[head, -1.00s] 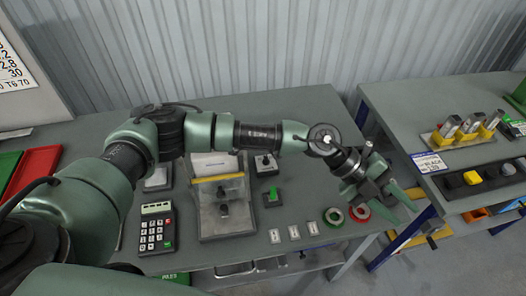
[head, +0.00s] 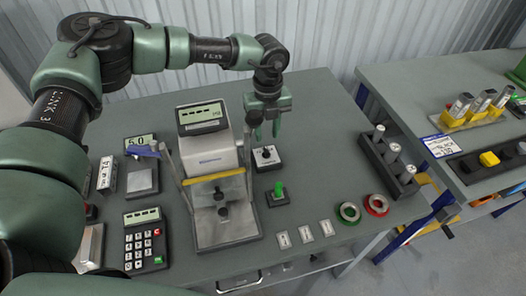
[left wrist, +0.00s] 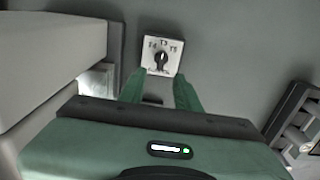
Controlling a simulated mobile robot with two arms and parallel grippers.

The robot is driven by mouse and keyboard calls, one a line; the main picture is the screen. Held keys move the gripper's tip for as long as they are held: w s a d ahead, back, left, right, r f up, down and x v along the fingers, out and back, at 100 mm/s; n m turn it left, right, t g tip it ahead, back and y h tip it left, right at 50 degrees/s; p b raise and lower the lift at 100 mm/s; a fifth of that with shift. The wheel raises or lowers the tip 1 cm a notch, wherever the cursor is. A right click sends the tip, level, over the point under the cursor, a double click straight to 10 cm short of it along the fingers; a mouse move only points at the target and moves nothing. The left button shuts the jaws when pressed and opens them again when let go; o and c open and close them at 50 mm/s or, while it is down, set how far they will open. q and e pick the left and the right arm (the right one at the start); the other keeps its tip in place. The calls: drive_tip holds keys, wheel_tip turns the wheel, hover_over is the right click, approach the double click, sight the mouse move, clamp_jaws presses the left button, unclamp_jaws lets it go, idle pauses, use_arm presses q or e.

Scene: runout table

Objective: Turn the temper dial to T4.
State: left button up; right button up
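The temper dial (head: 267,157) is a small pale box with a dark knob, on the table to the right of the clear-guarded device. In the left wrist view the dial (left wrist: 162,56) shows small T labels around the knob's top; the left one looks like T4. The knob's pointer seems roughly upright, but its exact setting is hard to read. My left gripper (head: 266,128) points down just behind and above the dial. Its green fingers (left wrist: 160,90) are apart and empty, with the dial ahead of the tips. My right gripper is not in view.
The guarded device (head: 213,160) stands close left of the dial. A green-lever switch (head: 279,194) is just in front. Green (head: 349,212) and red (head: 376,205) rings and a dark rack of cylinders (head: 388,160) are to the right. A keypad (head: 144,240) is front left.

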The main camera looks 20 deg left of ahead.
sight(267, 152)
use_arm(q)
drive_tip(key=shift+s+d+f+p, duration=0.1)
drive_tip(key=shift+s+f+p, duration=0.05)
drive_tip(key=shift+f+p, duration=0.2)
wheel_tip(267, 152, down, 6)
drive_tip(key=shift+p, duration=0.95)
drive_tip(key=shift+f, duration=0.25)
clamp_jaws()
